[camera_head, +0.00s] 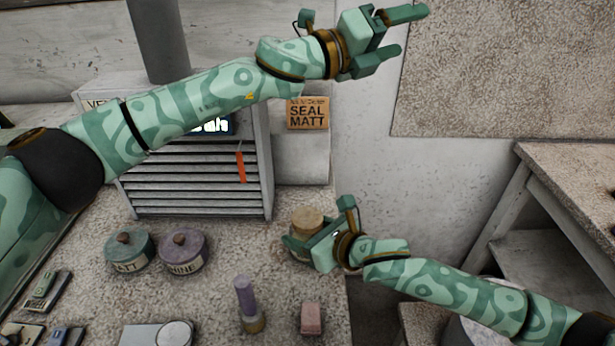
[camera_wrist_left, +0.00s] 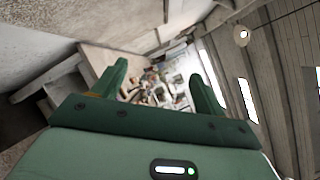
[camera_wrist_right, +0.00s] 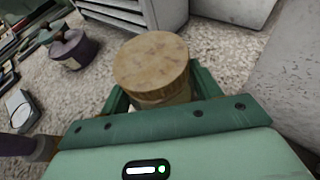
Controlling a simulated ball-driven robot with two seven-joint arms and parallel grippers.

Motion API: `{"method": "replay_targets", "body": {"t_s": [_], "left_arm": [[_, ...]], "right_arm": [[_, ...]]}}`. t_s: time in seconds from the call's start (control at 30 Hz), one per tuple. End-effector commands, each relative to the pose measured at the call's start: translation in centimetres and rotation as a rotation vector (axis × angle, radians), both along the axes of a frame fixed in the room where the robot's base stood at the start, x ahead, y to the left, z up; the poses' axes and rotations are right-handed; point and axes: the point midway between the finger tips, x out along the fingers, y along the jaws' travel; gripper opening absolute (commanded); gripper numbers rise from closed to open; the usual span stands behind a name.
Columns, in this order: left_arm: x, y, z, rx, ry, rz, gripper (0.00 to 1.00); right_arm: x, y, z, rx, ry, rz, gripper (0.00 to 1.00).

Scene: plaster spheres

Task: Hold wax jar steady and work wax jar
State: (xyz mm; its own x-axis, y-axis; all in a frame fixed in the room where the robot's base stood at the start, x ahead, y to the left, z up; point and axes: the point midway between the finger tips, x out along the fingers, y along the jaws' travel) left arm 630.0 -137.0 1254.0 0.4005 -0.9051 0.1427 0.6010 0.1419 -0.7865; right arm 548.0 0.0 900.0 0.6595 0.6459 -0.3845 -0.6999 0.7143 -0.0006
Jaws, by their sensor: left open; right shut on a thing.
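The wax jar (camera_head: 307,219) has a round tan lid and stands near the right edge of the speckled worktop in the head view. In the right wrist view the jar's lid (camera_wrist_right: 151,64) shows from above, with a little of its pale side below. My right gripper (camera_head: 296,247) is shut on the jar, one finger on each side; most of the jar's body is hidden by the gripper. My left gripper (camera_head: 403,32) is open and empty, raised high at the top of the head view, away from the jar. In the left wrist view its two fingers (camera_wrist_left: 160,85) are apart with nothing between.
A grey slatted cabinet (camera_head: 190,185) stands behind, with an orange-handled tool on it and a "SEAL MATT" sign (camera_head: 308,114) beside it. A green pot (camera_head: 128,252), a purple pot (camera_head: 183,252), a purple-handled tool (camera_head: 246,300) and a pink block (camera_head: 311,319) are on the worktop.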

Motion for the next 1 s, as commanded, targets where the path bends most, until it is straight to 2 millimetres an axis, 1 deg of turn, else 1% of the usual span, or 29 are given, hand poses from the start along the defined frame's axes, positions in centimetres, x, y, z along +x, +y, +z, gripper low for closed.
{"method": "replay_targets", "body": {"t_s": [0.03,0.07,0.1,0.17,0.2,0.27,0.3,0.37,0.4,0.47,0.5,0.57,0.6,0.63,0.7,0.8,0.9,1.0], "left_arm": [[1.6,0.6,0.4,-0.056,0.055,0.092,0.72],[2.7,1.1,0.4,-0.085,0.096,0.157,0.72],[4.0,1.9,0.1,-0.114,0.158,0.241,0.72],[5.8,3.2,-1.0,-0.134,0.258,0.368,0.72],[6.7,4.0,-2.1,-0.131,0.331,0.449,0.72],[7.6,5.2,-4.2,-0.102,0.447,0.562,0.72],[7.9,6.0,-6.0,-0.067,0.526,0.63,0.72],[7.7,6.9,-8.8,0.011,0.646,0.717,0.72],[7.1,7.5,-10.7,0.077,0.725,0.767,0.72],[5.8,8.3,-13.5,0.198,0.837,0.818,0.72],[4.5,8.7,-15.2,0.291,0.909,0.84,0.72],[2.4,9.5,-17.5,0.447,0.999,0.851,0.72],[1.0,10.1,-18.6,0.555,1.051,0.843,0.72],[0.0,10.5,-19.4,0.638,1.081,0.83,0.72],[-2.3,11.4,-20.6,0.819,1.136,0.772,0.72],[-5.1,12.3,-21.4,1.033,1.169,0.662,0.72],[-6.8,13.0,-21.6,1.177,1.171,0.56,0.72],[-7.7,13.5,-21.7,1.257,1.165,0.492,0.72]], "right_arm": [[0.0,0.0,0.0,0.0,0.0,0.001,0.0],[0.0,0.0,0.0,0.0,0.0,0.001,0.0],[0.0,0.0,0.0,0.0,0.0,0.001,0.0],[0.0,0.0,0.0,0.0,0.0,0.001,0.0],[0.0,0.0,0.0,0.0,0.0,0.001,0.0],[0.0,0.0,0.0,0.0,0.0,0.001,0.0],[0.0,0.0,0.0,0.0,0.0,0.001,0.0],[0.0,0.0,0.0,0.0,0.0,0.001,0.0],[0.0,0.0,0.0,0.001,0.0,0.001,0.0],[0.0,0.0,0.0,0.001,0.0,0.001,0.0],[0.0,0.0,0.0,0.001,0.0,0.001,0.0],[0.0,0.0,0.0,0.001,-0.001,0.0,0.0],[0.0,0.0,0.0,0.001,-0.001,0.0,0.0],[0.0,0.0,0.0,0.001,-0.001,0.0,0.0],[0.0,0.0,0.0,0.001,-0.001,0.0,0.0],[0.0,0.0,0.1,0.001,-0.001,0.0,0.0],[0.0,0.0,0.1,0.001,-0.001,0.0,0.0],[0.0,0.0,0.1,0.001,-0.001,0.0,0.0]]}}
